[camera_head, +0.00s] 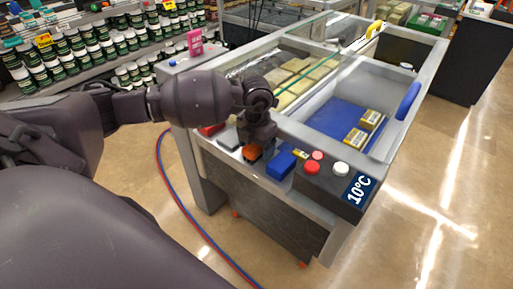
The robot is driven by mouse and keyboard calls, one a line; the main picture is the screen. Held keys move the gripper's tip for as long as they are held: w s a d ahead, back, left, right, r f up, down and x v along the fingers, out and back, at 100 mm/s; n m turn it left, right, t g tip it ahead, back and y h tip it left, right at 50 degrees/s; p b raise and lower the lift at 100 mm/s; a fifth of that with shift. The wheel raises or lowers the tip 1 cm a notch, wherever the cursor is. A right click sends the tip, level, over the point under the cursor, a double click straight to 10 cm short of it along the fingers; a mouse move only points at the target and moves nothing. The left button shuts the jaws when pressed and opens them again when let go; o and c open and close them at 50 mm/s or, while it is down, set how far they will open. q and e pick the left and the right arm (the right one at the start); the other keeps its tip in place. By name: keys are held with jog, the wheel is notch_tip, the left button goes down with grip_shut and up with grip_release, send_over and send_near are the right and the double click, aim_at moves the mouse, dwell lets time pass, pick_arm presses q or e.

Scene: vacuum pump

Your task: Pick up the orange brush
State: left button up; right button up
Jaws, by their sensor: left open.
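A small orange object (252,153), which looks like the orange brush, sits on the near ledge of a grey freezer-like unit (190,165). My left arm reaches in from the left. My left gripper (254,145) points down right at the orange object and hides its upper part. The gripper is open. I cannot tell whether its fingers touch the object or stand around it. My right gripper is not in view.
A blue box (281,164) stands close right of the orange object. Further right are red (312,168) and white (341,169) buttons and a "10°C" display (358,189).

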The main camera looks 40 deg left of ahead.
pick_arm(q)
jog(key=shift+f, duration=0.15)
jog(key=shift+f, duration=0.1)
dwell(0.4)
jog(key=c, duration=1)
